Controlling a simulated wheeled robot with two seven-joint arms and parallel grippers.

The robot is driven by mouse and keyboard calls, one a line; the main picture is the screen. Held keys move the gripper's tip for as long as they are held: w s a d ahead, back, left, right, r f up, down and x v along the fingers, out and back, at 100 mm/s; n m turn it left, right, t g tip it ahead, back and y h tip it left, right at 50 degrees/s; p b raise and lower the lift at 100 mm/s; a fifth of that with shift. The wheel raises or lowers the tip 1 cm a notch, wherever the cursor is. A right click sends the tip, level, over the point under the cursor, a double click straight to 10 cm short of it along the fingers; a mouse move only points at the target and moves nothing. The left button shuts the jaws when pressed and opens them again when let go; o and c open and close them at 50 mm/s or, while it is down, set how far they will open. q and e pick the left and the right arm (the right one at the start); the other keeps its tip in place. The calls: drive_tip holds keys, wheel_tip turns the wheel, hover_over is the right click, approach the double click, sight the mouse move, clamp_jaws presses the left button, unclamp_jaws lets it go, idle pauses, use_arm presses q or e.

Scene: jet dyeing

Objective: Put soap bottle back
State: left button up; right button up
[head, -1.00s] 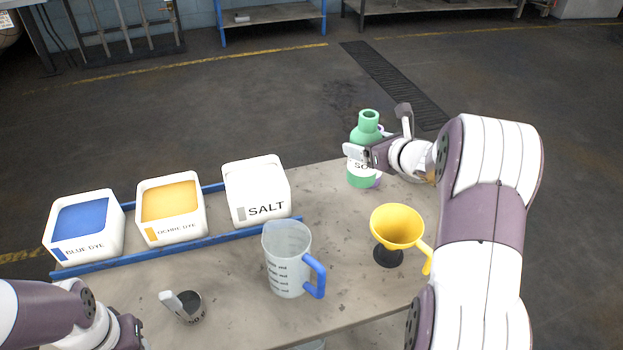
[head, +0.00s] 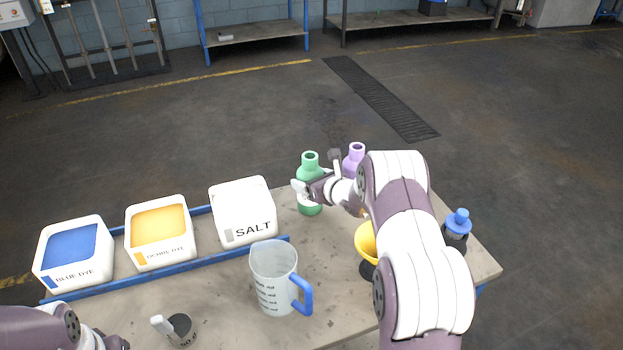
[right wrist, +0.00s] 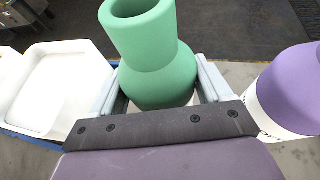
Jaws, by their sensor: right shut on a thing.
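The green soap bottle (head: 310,208) is upright near the table's far edge, right of the salt box. My right gripper (head: 302,190) is shut around its body and covers part of its label. The right wrist view shows the bottle (right wrist: 155,60) between the two fingers (right wrist: 158,95). I cannot tell whether its base touches the table. A purple bottle (head: 355,158) stands just right of it, partly behind my right arm. It also shows in the right wrist view (right wrist: 292,88). My left gripper (head: 112,342) is at the bottom left, its fingers out of frame.
On the table (head: 215,285) stand a blue dye box (head: 75,255), an ochre dye box (head: 160,235) and the salt box (head: 245,213) in a blue rack. A measuring jug (head: 272,280), grey scoop (head: 180,330), yellow funnel (head: 367,243) and blue-capped bottle (head: 457,225) stand nearer or right.

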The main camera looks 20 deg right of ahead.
drive_tip(key=shift+s+f, duration=0.1)
drive_tip(key=o, duration=1.3)
drive_tip(key=b+v, duration=0.1)
drive_tip(key=v, duration=1.1)
drive_tip(key=shift+b, duration=0.35)
